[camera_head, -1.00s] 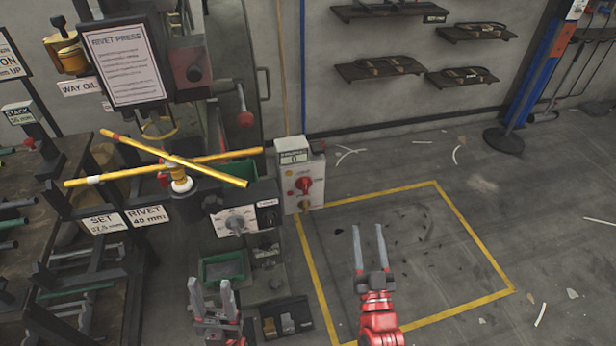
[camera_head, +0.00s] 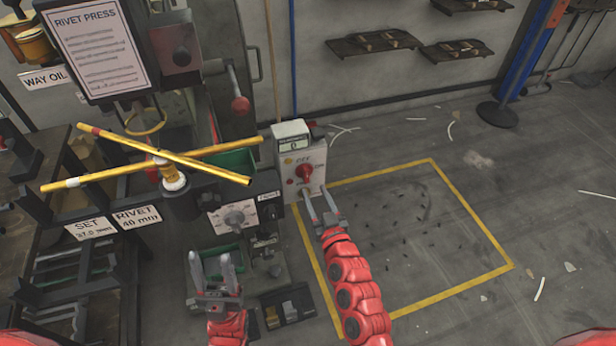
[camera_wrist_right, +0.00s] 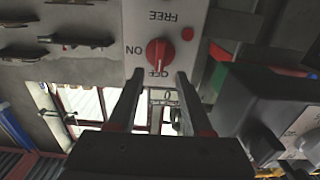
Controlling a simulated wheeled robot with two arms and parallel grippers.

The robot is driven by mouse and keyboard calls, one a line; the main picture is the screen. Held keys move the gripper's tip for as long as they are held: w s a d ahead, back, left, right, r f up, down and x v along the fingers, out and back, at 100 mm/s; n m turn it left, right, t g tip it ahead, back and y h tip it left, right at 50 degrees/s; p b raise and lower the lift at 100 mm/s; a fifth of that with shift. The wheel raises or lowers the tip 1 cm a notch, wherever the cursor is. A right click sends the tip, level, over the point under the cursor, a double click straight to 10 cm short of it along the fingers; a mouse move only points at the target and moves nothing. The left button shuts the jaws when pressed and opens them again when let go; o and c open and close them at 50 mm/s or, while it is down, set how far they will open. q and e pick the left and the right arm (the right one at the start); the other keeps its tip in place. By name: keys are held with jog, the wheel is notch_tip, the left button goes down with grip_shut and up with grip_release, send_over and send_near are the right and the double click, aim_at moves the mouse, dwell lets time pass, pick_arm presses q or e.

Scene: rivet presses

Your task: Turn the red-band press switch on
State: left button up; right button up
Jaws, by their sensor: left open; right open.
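The switch box (camera_head: 300,160) is pale grey, with a red rotary knob (camera_head: 305,173) on its front and a small counter on top. In the right wrist view the red knob (camera_wrist_right: 159,52) is upside down among the labels FREE, ON and OFF; its grip ridge lies along the FREE–OFF line. My right gripper (camera_head: 317,194) is open in front of the box, just below the knob. In the wrist view its fingertips (camera_wrist_right: 160,76) lie either side of the knob's line, apart from it. My left gripper (camera_head: 215,258) is open and empty below the grey dial.
The press has crossed yellow bars (camera_head: 150,165), a grey dial (camera_head: 236,217) and a red-knobbed lever (camera_head: 240,104) left of the box. A dark tray (camera_head: 288,305) sits low beside my left gripper. The yellow-outlined floor area (camera_head: 420,230) is mostly clear.

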aim_at(307, 177)
jog(key=x, duration=0.6)
jog(key=shift+w+a, duration=0.1)
jog(key=shift+w, duration=0.25)
grip_shut()
